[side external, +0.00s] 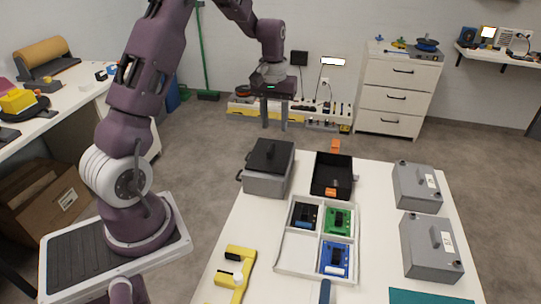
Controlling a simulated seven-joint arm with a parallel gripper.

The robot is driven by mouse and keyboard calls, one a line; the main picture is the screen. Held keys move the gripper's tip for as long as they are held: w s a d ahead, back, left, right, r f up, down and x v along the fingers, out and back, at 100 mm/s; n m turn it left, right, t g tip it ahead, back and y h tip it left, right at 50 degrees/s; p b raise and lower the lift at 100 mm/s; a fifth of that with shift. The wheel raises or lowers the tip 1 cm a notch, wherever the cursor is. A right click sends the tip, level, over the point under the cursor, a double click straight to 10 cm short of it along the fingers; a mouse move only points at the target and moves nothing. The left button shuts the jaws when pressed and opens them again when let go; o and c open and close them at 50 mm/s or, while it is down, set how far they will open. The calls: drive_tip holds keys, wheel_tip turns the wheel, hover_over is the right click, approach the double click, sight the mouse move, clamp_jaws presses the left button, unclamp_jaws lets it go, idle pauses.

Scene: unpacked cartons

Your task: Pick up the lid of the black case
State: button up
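A black case (325,187) stands open on the white table, with orange latches at its far and near ends. A flat black lid (262,160) with a raised handle on top lies on a grey box (265,185) to the left of the case. I take it to be the case's lid. My gripper (275,127) points down with its two fingers apart and nothing between them. In the picture it is above the lid, clear of it; its exact distance is hard to tell.
A white divided tray (295,267) holding green, blue and black parts is in front of the case. A yellow tool (235,270) lies at the front left. Bare table shows between the tray and right boxes.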

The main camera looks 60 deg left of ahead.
sight(271, 147)
drive_tip(key=shift+n, duration=0.3)
drive_tip(key=a+f, duration=0.1)
drive_tip(key=f, duration=0.1)
drive_tip(key=a+f, duration=0.1)
drive_tip(key=shift+w+f, duration=0.1)
drive_tip(key=shift+f, duration=0.25)
drive_tip(key=f, duration=0.6)
drive_tip(key=shift+a+f, duration=0.2)
drive_tip(key=shift+f, duration=0.1)
clamp_jaws()
